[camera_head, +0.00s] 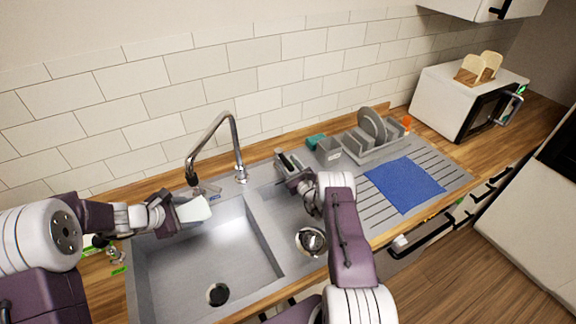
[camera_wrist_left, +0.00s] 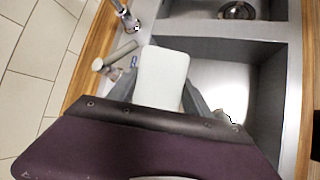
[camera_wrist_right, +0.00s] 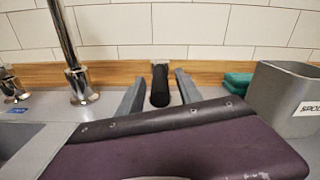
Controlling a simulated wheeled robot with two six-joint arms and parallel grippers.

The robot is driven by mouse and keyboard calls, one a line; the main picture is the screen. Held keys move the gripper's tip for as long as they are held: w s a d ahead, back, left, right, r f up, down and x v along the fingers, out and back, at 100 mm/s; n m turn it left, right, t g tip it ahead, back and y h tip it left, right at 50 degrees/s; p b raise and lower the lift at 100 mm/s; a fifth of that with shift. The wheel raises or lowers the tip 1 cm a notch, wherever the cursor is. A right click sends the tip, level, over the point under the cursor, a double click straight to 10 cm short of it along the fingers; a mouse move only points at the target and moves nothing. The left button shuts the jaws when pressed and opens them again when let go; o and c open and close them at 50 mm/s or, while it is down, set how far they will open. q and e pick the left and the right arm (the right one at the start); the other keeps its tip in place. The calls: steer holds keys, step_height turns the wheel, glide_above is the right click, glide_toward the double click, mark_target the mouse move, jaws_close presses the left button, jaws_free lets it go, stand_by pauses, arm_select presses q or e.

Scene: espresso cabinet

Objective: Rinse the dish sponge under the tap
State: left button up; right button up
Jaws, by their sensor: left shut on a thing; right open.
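My left gripper (camera_head: 178,210) is shut on a pale, block-shaped sponge (camera_head: 193,209) over the left sink basin (camera_head: 180,262). The sponge also shows between the fingers in the left wrist view (camera_wrist_left: 163,78). The sponge is close below the spout end of the chrome tap (camera_head: 213,133); whether they touch, I cannot tell. No water stream shows. My right gripper (camera_head: 284,166) is open behind the smaller basin, to the right of the tap's base. In the right wrist view a black cylinder (camera_wrist_right: 160,87) shows between its fingers; I cannot tell whether they touch it.
A grey labelled holder (camera_head: 328,153) and a teal item (camera_head: 315,141) stand at the back, right of my right gripper. Beyond are a dish rack (camera_head: 375,151) with plates, a blue mat (camera_head: 404,184) on the drainboard, and a microwave (camera_head: 450,97). The large basin's floor is clear.

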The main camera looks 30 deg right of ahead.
jaws_close()
stand_by(1.3)
